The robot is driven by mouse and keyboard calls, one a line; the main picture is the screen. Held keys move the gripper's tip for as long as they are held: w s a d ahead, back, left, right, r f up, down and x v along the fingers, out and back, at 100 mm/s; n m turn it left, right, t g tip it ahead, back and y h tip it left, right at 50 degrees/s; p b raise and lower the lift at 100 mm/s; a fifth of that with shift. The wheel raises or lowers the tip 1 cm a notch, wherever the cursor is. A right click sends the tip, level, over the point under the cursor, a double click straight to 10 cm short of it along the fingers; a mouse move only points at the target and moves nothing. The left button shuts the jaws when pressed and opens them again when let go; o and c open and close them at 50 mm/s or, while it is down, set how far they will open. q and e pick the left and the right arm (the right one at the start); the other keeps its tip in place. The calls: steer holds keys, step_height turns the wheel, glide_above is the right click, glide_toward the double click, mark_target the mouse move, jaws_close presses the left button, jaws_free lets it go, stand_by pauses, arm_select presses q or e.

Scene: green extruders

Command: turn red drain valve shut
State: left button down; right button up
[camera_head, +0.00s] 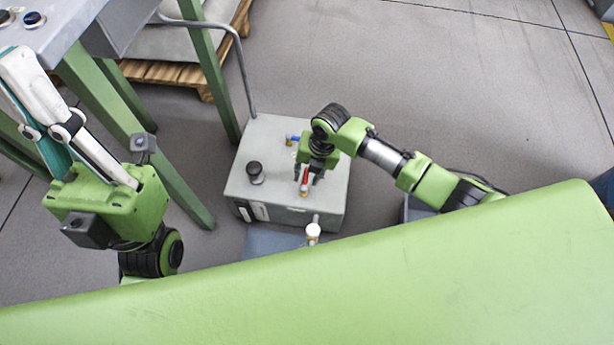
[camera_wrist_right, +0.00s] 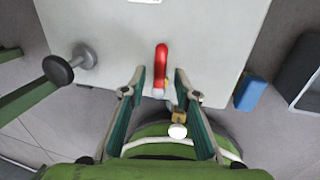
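The red drain valve handle (camera_head: 305,174) is on top of a light grey box-shaped unit (camera_head: 240,185). My right gripper (camera_head: 309,178) reaches down over it from above. In the right wrist view the red handle (camera_wrist_right: 161,62) stands upright in the picture, between the tips of the right gripper (camera_wrist_right: 160,78). The two fingers are apart, with a visible gap on each side of the handle. A brass-coloured fitting (camera_wrist_right: 180,116) shows below the handle. My left gripper (camera_head: 65,115) is raised at the left, far from the valve; its finger gap is unclear.
A black knob (camera_head: 255,170) stands on the unit, left of the valve. A blue-handled fitting (camera_head: 291,139) lies behind my right gripper. A white-capped pipe (camera_head: 313,232) is at the front. Green table legs (camera_head: 165,175) stand left of the unit. The floor at the right is open.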

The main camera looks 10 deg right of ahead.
steer(key=shift+f, duration=0.2)
jaws_close()
